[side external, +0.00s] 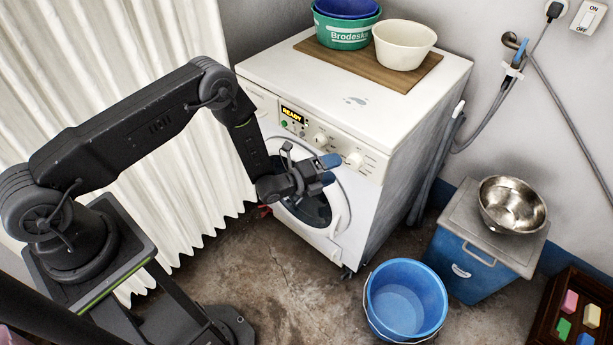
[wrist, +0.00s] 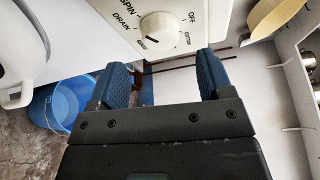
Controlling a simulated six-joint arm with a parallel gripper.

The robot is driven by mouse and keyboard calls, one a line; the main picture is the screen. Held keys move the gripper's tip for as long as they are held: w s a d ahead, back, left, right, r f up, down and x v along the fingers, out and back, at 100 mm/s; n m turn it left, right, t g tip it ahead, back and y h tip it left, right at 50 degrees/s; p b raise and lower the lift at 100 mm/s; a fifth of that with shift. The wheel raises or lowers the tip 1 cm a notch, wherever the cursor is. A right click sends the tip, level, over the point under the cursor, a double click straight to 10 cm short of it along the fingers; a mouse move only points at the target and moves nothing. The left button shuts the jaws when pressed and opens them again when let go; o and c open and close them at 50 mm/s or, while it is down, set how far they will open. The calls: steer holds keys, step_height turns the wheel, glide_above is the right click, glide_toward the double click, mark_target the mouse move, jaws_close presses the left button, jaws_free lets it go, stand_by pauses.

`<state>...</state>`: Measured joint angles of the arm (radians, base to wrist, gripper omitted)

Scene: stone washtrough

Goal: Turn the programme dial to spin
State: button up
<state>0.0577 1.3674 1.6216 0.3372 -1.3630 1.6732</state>
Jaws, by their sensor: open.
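The programme dial (wrist: 160,26) is a round white knob on the washing machine's panel. Around it I read SPIN and DRAIN at the left, OFF and COTTON at the right; another label is too small to read. A dark mark on the dial points to the lower left, not at SPIN. My gripper (wrist: 162,78) is open and empty, its blue fingertips apart and just short of the dial. In the side external view my gripper (side external: 329,168) is beside the panel's right-hand knob (side external: 354,160). Another knob (side external: 320,139) is further left, near a display (side external: 292,115) reading READY.
The washing machine (side external: 360,222) carries a wooden board (side external: 332,58) with a green tub (side external: 346,33) and a cream bowl (side external: 404,45). A blue bucket (side external: 405,300) stands on the floor below. A blue cabinet (side external: 468,268) with a metal bowl (side external: 512,204) stands at right.

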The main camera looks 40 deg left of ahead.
steer(key=v, duration=0.8)
steer(key=shift+s+a, duration=0.1)
steer(key=shift+s, duration=0.05)
steer(key=w+a+r+n+g+y, duration=0.1)
steer(key=w+r+n, duration=0.15)
steer(key=r, duration=0.35)
steer(key=w+a+r+n+g+y, duration=0.1)
steer(key=w+r+n+y, duration=0.15)
steer(key=r, duration=0.35)
step_height(320, 180, up, 11)
steer(key=s+a+n+g+y, duration=0.2)
steer(key=a+n, duration=0.1)
steer(key=n, duration=0.3)
steer(key=s+r+n+g+y, duration=0.1)
steer(key=s+r+n+g, duration=0.2)
steer(key=s+r+n, duration=0.5)
steer(key=s+r+n+g, duration=0.1)
steer(key=s+r+n, duration=0.1)
steer(key=s, duration=0.8)
steer(key=s+r+n+g, duration=0.2)
steer(key=s+n, duration=0.1)
steer(key=s, duration=0.7)
steer(key=shift+s+r, duration=0.25)
steer(key=shift+a, duration=0.1)
